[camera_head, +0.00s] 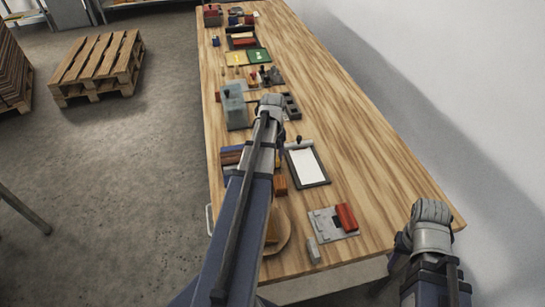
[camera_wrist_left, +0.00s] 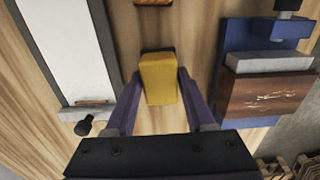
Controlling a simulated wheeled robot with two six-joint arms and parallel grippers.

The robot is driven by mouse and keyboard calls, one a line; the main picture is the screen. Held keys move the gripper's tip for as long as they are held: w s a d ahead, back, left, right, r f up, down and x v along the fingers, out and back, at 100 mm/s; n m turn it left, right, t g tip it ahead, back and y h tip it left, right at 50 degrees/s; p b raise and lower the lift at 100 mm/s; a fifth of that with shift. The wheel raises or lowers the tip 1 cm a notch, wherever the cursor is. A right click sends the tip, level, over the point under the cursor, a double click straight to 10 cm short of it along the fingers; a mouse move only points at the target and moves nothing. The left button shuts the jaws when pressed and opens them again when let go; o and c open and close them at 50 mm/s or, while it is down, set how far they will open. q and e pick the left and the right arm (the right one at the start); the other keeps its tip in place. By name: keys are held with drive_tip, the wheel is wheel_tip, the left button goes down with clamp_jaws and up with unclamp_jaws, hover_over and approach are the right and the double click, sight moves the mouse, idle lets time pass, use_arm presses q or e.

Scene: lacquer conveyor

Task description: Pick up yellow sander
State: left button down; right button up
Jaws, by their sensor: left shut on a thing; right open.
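The yellow sander (camera_wrist_left: 160,78) is a small yellow block over the wooden table in the left wrist view. My left gripper (camera_wrist_left: 160,90) has one purple finger on each side of it and is shut on it. A dark edge shows at its far end; I cannot tell whether it touches the table.
The clipboard (camera_head: 306,166) lies beside the sander, with a blue and brown item (camera_wrist_left: 265,85) on the other side. A grey plate (camera_head: 326,223) with a red block is nearer. Several items crowd the table's left edge; its right side is clear. A pallet (camera_head: 98,68) stands on the floor.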

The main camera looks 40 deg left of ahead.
use_arm(q)
wheel_tip(320, 180, up, 9)
drive_tip(key=p, duration=0.8)
